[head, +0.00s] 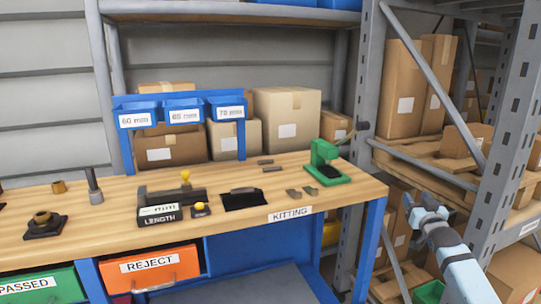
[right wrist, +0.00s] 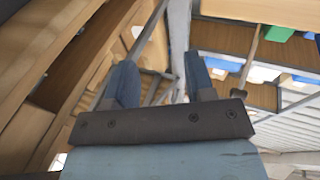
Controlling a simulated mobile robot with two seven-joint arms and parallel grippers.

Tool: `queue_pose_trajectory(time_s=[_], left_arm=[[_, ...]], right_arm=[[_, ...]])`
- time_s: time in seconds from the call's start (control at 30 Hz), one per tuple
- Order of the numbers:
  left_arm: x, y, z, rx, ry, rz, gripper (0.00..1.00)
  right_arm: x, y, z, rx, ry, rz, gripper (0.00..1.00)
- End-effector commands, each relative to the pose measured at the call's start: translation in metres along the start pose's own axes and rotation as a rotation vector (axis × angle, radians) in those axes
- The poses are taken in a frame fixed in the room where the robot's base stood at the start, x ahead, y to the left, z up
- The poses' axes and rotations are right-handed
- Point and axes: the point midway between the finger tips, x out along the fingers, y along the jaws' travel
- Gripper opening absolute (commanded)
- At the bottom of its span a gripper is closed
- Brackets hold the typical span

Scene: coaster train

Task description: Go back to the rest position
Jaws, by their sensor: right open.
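My right gripper (head: 428,207) is at the right of the head view, beyond the bench's right end and in front of the shelving. It is open and empty. In the right wrist view its two blue fingers (right wrist: 160,85) stand apart with nothing between them. My left gripper is not in view. The wooden workbench (head: 240,205) fills the left and middle of the head view. On it are a green press (head: 325,165), a black length gauge (head: 160,213) and a black mat (head: 243,199). My right gripper is clear of all of them.
A metal rack upright (head: 362,100) stands behind the bench's right end. Shelves with cardboard boxes (head: 405,90) are close to my right arm. Blue bins (head: 183,110) stand at the bench's back. An orange reject drawer (head: 160,267) and a green passed drawer (head: 45,287) are below the top.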

Motion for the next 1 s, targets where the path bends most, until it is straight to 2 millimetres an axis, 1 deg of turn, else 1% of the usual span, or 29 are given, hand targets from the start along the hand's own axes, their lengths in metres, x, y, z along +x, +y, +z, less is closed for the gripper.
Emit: queue_pose_trajectory(time_s=[0.03, 0.07, 0.1, 0.17, 0.27, 0.37, 0.47, 0.5, 0.53, 0.57, 0.6, 0.67, 0.7, 0.8, 0.9, 1.0], left_arm=[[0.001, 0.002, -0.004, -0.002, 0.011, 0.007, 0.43], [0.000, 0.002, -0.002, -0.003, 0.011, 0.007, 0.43], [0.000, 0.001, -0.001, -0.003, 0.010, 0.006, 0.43], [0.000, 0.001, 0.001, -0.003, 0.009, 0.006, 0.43], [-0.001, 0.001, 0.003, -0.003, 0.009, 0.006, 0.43], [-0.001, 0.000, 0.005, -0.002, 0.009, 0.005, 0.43], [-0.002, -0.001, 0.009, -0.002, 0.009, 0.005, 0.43], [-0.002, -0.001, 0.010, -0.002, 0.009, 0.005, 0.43], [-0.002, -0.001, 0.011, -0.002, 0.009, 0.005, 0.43], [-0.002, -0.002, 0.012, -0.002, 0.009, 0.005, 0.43], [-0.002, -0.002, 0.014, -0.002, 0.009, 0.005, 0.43], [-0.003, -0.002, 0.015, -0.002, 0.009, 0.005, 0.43], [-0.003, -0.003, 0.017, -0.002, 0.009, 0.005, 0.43], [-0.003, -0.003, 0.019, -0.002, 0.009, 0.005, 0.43], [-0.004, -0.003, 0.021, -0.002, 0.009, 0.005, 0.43], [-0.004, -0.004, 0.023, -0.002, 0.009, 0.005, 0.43]], right_arm=[[0.000, 0.003, 0.009, -0.120, -0.058, 0.015, 0.49], [-0.008, -0.007, 0.019, -0.137, -0.069, 0.002, 0.49], [-0.021, -0.023, 0.026, -0.125, -0.064, -0.023, 0.49], [-0.037, -0.042, 0.034, -0.120, -0.062, -0.054, 0.49], [-0.069, -0.077, 0.049, -0.109, -0.063, -0.108, 0.49], [-0.108, -0.115, 0.061, -0.091, -0.063, -0.168, 0.49], [-0.159, -0.159, 0.071, -0.058, -0.064, -0.237, 0.49], [-0.182, -0.177, 0.073, -0.040, -0.064, -0.266, 0.49], [-0.201, -0.190, 0.074, -0.025, -0.064, -0.289, 0.49], [-0.220, -0.204, 0.073, -0.008, -0.063, -0.311, 0.49], [-0.246, -0.220, 0.071, 0.016, -0.063, -0.338, 0.49], [-0.283, -0.242, 0.064, 0.056, -0.060, -0.375, 0.49], [-0.305, -0.254, 0.058, 0.083, -0.060, -0.396, 0.49], [-0.352, -0.276, 0.040, 0.144, -0.055, -0.434, 0.49], [-0.389, -0.289, 0.022, 0.199, -0.050, -0.459, 0.49], [-0.418, -0.298, 0.003, 0.249, -0.047, -0.476, 0.49]])
